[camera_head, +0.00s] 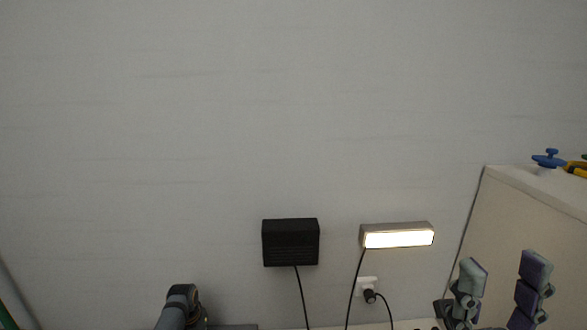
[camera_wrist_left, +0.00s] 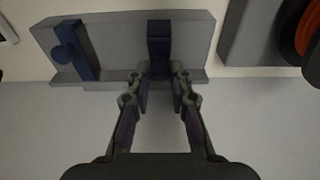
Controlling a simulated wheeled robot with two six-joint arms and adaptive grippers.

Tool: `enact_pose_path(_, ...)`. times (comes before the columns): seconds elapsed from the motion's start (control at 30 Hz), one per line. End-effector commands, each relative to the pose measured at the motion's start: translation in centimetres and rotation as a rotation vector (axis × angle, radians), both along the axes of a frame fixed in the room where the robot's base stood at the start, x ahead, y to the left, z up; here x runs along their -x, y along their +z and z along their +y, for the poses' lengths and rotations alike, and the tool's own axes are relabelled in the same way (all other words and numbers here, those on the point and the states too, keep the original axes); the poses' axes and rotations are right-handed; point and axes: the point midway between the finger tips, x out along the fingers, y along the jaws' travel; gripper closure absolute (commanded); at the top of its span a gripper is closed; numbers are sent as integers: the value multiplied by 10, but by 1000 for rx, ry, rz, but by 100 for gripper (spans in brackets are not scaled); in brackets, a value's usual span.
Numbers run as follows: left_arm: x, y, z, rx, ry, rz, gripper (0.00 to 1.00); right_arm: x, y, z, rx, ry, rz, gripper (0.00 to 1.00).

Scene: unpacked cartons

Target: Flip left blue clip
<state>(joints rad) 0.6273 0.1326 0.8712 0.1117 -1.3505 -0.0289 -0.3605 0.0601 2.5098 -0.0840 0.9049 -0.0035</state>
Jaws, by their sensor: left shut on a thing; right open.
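In the left wrist view, a grey block-shaped holder (camera_wrist_left: 115,42) carries two dark blue clips. One blue clip (camera_wrist_left: 159,42) stands at the middle of the view. The other blue clip (camera_wrist_left: 75,50), with a round knob, sits to its left and leans slightly. My left gripper (camera_wrist_left: 160,85) is shut on the middle blue clip, with a finger on each side of its lower end. The exact contact is dark and hard to see. My right gripper (camera_head: 505,270) is open and empty at the lower right of the head view. The clips do not show in the head view.
In the head view, a black box (camera_head: 291,243) and a lit lamp (camera_head: 397,236) are at the wall, with cables. A pale carton or cabinet (camera_head: 535,215) at right bears a blue knobbed object (camera_head: 549,158). An orange spool (camera_wrist_left: 306,30) sits right of the holder.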

Motion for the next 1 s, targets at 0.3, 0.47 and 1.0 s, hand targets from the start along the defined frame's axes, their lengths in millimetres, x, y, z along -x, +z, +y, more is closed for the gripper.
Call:
enact_pose_path(0.3, -7, 2, 0, 0, 0, -7, 100, 0, -5, 0, 0, 0, 0, 55)
enact_pose_path(0.47, -13, 5, 1, 0, 0, -7, 100, 0, -10, 0, 0, 0, 0, 55)
enact_pose_path(1.0, -33, 15, 2, 0, 0, 0, 100, 0, -30, 0, 0, 0, 0, 55)
